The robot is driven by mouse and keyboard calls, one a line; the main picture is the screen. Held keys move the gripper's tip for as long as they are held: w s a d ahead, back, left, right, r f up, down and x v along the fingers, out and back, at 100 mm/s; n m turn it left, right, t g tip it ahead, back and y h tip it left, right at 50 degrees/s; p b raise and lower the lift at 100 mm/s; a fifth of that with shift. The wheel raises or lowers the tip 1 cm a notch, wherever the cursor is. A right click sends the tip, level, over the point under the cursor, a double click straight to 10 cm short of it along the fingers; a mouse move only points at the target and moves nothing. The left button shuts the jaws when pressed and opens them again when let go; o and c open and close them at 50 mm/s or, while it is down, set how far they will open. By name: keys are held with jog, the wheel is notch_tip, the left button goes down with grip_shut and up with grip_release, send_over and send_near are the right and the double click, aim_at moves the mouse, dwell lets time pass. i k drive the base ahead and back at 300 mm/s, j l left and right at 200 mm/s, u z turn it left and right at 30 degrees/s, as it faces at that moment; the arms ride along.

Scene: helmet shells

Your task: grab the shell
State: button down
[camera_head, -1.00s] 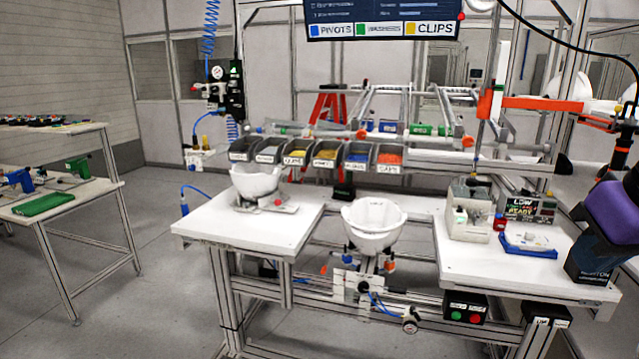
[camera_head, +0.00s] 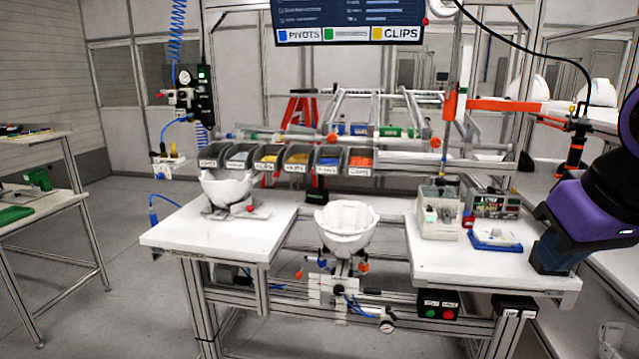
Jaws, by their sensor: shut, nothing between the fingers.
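A white helmet shell (camera_head: 345,228) sits, open side up, on a holder in the gap between the two white worktops. A second white shell (camera_head: 227,188) rests on a grey fixture on the left worktop (camera_head: 205,235), below the parts bins. More white shells stand on a shelf at the back right, one (camera_head: 527,88) left of another (camera_head: 597,92). My purple and black arm enters at the right edge, over the right worktop.
Labelled parts bins (camera_head: 297,158) line the back of the bench. The right worktop (camera_head: 450,258) carries a grey box (camera_head: 438,210) and a blue tray (camera_head: 495,239). An orange arm (camera_head: 505,105) juts out above it. Grey floor (camera_head: 110,290) is free at left.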

aim_at(345, 226)
jog(key=i+u, duration=0.25)
jog(key=i, duration=0.3)
jog(key=i+u, duration=0.2)
jog(key=i, duration=0.35)
jog(key=i+l+u, duration=0.25)
jog(key=i, duration=0.3)
